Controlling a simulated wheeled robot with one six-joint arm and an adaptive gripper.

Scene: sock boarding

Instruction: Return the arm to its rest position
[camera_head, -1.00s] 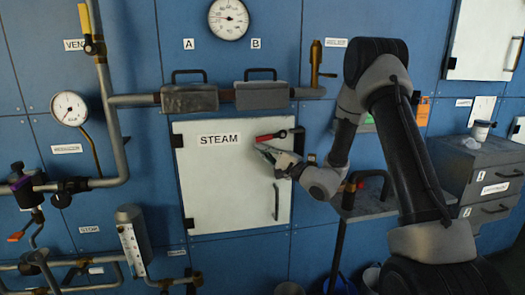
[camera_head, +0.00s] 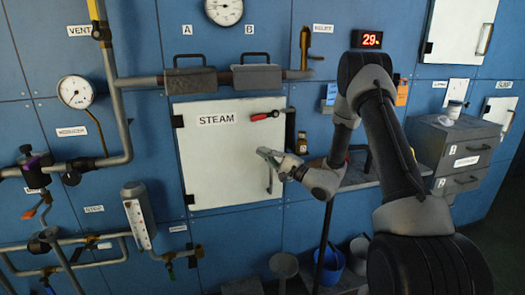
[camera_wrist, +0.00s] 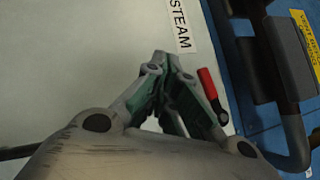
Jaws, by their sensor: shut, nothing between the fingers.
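My gripper (camera_head: 268,155) is in front of the right part of the white STEAM door (camera_head: 215,165) in the head view, on the end of my bent arm. In the wrist view my gripper (camera_wrist: 162,62) has its fingertips together and nothing between them. The STEAM door is closed, with a red-handled latch (camera_head: 263,116) at its upper right and a vertical handle near my gripper. The red latch handle (camera_wrist: 209,90) shows just right of the fingers in the wrist view; I cannot tell how far apart they are.
A small brown bottle (camera_head: 302,143) stands right of the door on a shelf. A grey drawer cabinet (camera_head: 455,150) is at right. Buckets (camera_head: 330,265) stand on the floor below.

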